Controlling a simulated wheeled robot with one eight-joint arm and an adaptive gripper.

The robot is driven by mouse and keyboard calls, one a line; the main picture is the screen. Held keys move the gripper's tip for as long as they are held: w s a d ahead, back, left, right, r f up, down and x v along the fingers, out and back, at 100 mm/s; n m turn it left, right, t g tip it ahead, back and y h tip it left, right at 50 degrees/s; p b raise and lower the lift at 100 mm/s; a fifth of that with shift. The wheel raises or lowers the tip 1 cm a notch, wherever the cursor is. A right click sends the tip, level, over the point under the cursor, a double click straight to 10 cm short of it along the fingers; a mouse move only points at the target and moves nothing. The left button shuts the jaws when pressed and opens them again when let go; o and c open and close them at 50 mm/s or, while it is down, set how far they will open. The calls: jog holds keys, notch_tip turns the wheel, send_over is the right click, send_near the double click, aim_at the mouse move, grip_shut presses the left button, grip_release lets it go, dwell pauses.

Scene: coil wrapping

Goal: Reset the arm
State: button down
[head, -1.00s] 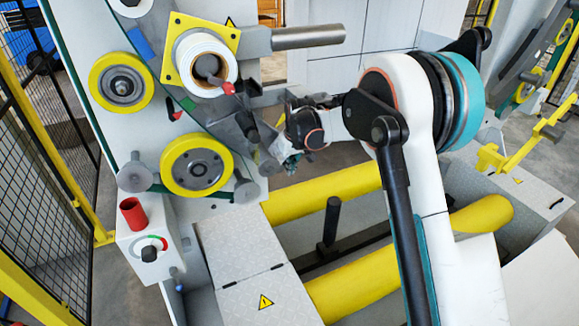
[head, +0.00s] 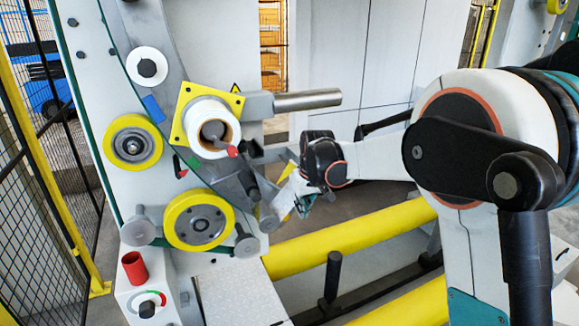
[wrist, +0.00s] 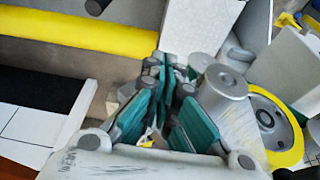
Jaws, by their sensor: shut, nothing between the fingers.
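My gripper (head: 292,200) hangs just right of the wrapping machine's lower rollers, its fingers small and partly blurred in the head view. In the wrist view my gripper (wrist: 168,75) has its teal-padded fingers drawn together at the tips, with nothing held. My white arm with black joints comes in from the right of the head view. The white wrap roll (head: 200,128) sits on its yellow square plate (head: 236,102), up and left of my gripper.
Yellow wheels (head: 133,146) and (head: 192,220) stand on the machine face. A steel bar (head: 308,100) sticks out above my gripper. A yellow beam (head: 355,238) runs below it. A control box (head: 143,289) with a red cylinder (head: 133,268) stands lower left. A mesh fence (head: 42,180) lines the left.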

jog(key=s+d+r+m+t, duration=0.1)
jog(key=s+d+r, duration=0.4)
jog(key=s, duration=0.4)
jog(key=s+d+r+m+t, duration=0.1)
jog(key=s+d+r, duration=0.35)
jog(key=s, duration=0.55)
jog(key=s+d+f+m+t, duration=0.1)
jog(key=s+d+f, duration=0.1)
jog(key=s, duration=0.7)
jog(key=s+d+f+m+t+h+b, duration=0.1)
jog(key=s+d, duration=0.1)
jog(key=s, duration=0.7)
jog(key=shift+s+d+f, duration=0.2)
jog(key=shift+d+f, duration=0.2)
